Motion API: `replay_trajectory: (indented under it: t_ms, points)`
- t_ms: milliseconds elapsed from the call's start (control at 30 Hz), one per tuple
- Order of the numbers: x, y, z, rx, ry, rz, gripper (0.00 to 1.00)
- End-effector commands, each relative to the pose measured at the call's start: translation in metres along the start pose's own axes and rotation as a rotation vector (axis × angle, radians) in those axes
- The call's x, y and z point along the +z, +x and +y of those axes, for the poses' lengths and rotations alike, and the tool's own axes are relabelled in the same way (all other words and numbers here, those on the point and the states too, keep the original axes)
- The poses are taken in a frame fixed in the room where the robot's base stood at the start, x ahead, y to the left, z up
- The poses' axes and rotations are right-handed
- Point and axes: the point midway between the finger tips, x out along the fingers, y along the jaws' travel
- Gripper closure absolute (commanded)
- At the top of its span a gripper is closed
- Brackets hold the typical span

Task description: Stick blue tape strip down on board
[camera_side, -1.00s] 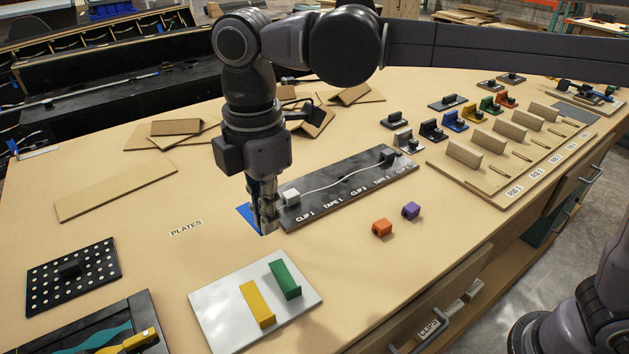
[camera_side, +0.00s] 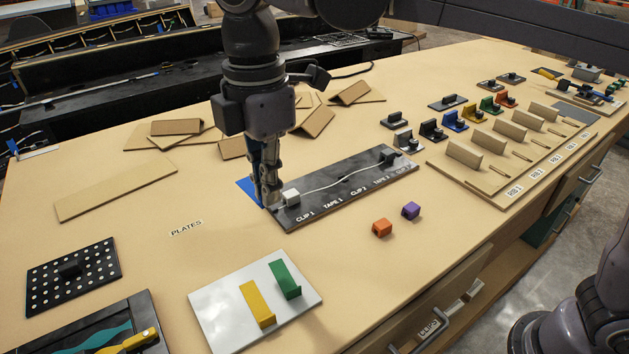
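The blue tape strip (camera_side: 246,187) shows at the left side of my gripper (camera_side: 271,200), which appears shut on it. My fingers partly hide the strip. The fingertips are beside the left end of the black board (camera_side: 345,194), close to the white block (camera_side: 291,197) near the CLIP 1 label. I cannot tell whether the strip touches the board or the table. A pale cable runs along the board from the white block to a dark block (camera_side: 387,156) near its right end.
A white plate (camera_side: 221,308) in front holds a yellow strip (camera_side: 257,304) and a green strip (camera_side: 285,279). Brown plates (camera_side: 175,127) lie behind. The table around the PLATES label is clear.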

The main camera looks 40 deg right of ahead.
Motion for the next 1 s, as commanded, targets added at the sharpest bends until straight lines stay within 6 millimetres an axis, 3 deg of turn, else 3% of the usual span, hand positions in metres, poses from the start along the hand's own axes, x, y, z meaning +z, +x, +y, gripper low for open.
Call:
replay_trajectory:
  t_ms: [167, 267, 500, 700, 833, 1000]
  points:
    - [0.003, 0.002, 0.003, 0.000, 0.003, 0.000, 1.00]
    - [0.015, 0.006, 0.012, 0.000, 0.013, 0.000, 1.00]
    - [0.084, 0.033, 0.054, 0.001, 0.052, 0.000, 1.00]
    - [0.145, 0.055, 0.077, 0.001, 0.075, 0.001, 1.00]
    - [0.171, 0.064, 0.084, 0.002, 0.084, 0.001, 1.00]
    - [0.186, 0.070, 0.087, 0.002, 0.088, 0.001, 1.00]
